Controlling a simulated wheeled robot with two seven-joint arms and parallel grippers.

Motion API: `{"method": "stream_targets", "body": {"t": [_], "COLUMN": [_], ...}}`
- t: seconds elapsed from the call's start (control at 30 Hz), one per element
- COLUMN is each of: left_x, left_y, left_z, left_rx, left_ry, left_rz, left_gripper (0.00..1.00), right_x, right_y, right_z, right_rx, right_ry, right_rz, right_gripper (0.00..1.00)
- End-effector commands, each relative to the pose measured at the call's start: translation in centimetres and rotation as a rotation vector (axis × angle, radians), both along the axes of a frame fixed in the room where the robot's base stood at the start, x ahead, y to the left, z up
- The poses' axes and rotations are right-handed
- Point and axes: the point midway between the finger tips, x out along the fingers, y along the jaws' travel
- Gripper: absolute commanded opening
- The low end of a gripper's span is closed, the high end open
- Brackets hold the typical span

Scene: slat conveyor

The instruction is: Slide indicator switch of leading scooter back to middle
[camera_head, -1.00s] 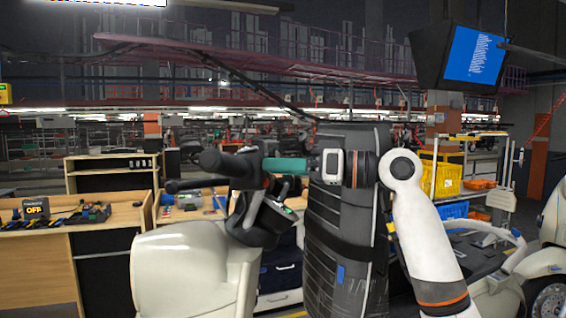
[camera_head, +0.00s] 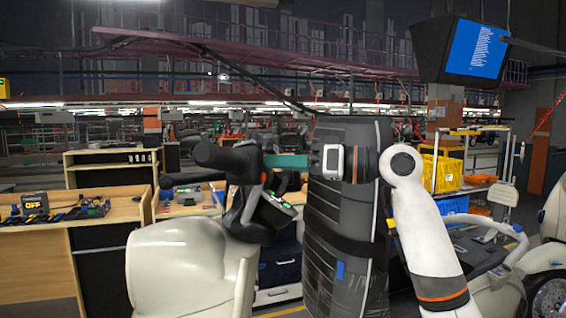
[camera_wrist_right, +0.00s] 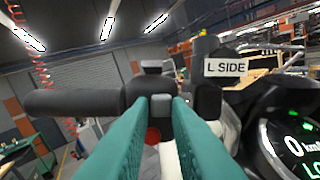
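The leading scooter (camera_head: 178,265) is cream, with a black handlebar grip (camera_head: 215,156) and a lit dashboard (camera_head: 280,202). In the right wrist view the grip (camera_wrist_right: 75,101) points left and the dashboard (camera_wrist_right: 295,143) is at the right. The switch housing has a small grey switch (camera_wrist_right: 160,103) and a red button (camera_wrist_right: 153,136). My right gripper (camera_head: 268,161) has teal fingers reaching to the housing. In the wrist view its tips (camera_wrist_right: 161,98) stand slightly apart on either side of the grey switch; contact is unclear. My left gripper is out of view.
A wooden bench (camera_head: 85,220) with tools and an OFF display (camera_head: 34,202) stands at the left. A yellow crate (camera_head: 440,172) and a blue crate (camera_head: 453,207) sit at the right. Another scooter (camera_head: 552,225) is at the right edge. A monitor (camera_head: 473,50) hangs overhead.

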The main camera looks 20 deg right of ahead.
Motion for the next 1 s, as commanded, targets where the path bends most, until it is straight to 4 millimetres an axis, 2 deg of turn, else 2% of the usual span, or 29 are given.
{"method": "stream_targets", "body": {"t": [0.03, 0.1, 0.43, 0.57, 1.0], "left_x": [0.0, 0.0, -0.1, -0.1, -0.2], "left_y": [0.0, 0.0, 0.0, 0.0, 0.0], "left_z": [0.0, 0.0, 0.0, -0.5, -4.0], "left_rx": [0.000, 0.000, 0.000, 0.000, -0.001], "left_ry": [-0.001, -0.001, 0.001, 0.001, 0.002], "left_rz": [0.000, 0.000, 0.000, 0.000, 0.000], "left_gripper": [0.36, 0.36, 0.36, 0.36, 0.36], "right_x": [0.0, 0.0, 0.0, -0.4, -5.1], "right_y": [0.0, 0.0, 0.0, -0.7, -7.9], "right_z": [0.0, 0.0, 0.0, -0.2, -0.3], "right_rx": [0.000, 0.000, -0.001, -0.001, 0.000], "right_ry": [0.000, 0.000, 0.000, -0.001, -0.002], "right_rz": [0.000, 0.001, 0.001, -0.001, -0.002], "right_gripper": [0.25, 0.36, 0.36, 0.36, 0.36]}}
